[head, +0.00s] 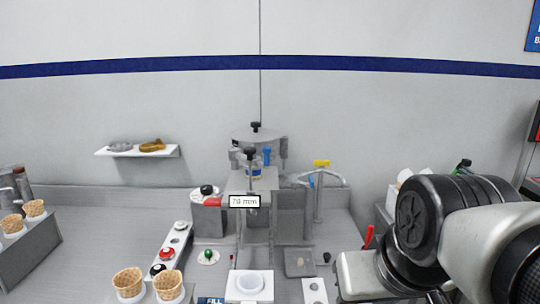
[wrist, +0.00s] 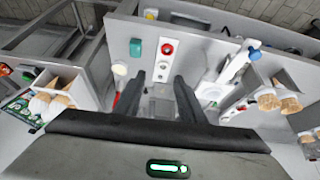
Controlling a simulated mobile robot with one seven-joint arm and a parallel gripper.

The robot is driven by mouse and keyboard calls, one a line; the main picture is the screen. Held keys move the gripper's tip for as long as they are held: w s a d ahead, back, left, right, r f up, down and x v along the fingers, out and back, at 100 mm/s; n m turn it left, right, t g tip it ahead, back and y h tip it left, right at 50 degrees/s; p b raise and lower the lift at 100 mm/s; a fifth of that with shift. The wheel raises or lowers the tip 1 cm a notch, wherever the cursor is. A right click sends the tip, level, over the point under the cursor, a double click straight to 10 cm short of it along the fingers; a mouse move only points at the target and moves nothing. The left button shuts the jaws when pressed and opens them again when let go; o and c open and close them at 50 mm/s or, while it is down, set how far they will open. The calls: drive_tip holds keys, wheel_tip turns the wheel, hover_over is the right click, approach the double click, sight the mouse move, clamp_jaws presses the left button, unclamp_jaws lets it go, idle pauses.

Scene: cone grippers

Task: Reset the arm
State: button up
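My gripper (wrist: 158,82) shows in the wrist view as two dark fingers standing apart. Nothing is held between them; a pale panel with a red button (wrist: 167,49) lies beyond the gap. In the head view my arm fills the lower right, with a black and silver joint in front of the counter. The grey hand (head: 362,274) is at the bottom right of the machine, and its fingertips cannot be made out there.
A grey machine (head: 250,184) with a "70 mm" label stands mid-counter. Cones (head: 128,281) sit in white holders at the front left, and more cones (head: 34,208) stand on a left stand. A wall shelf (head: 138,152) is at the back left. Bare counter (head: 110,215) lies left of the machine.

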wheel_tip(320, 180, up, 15)
drive_tip(key=s+p, duration=0.1)
drive_tip(key=p, duration=1.5)
drive_tip(key=shift+r, duration=0.15)
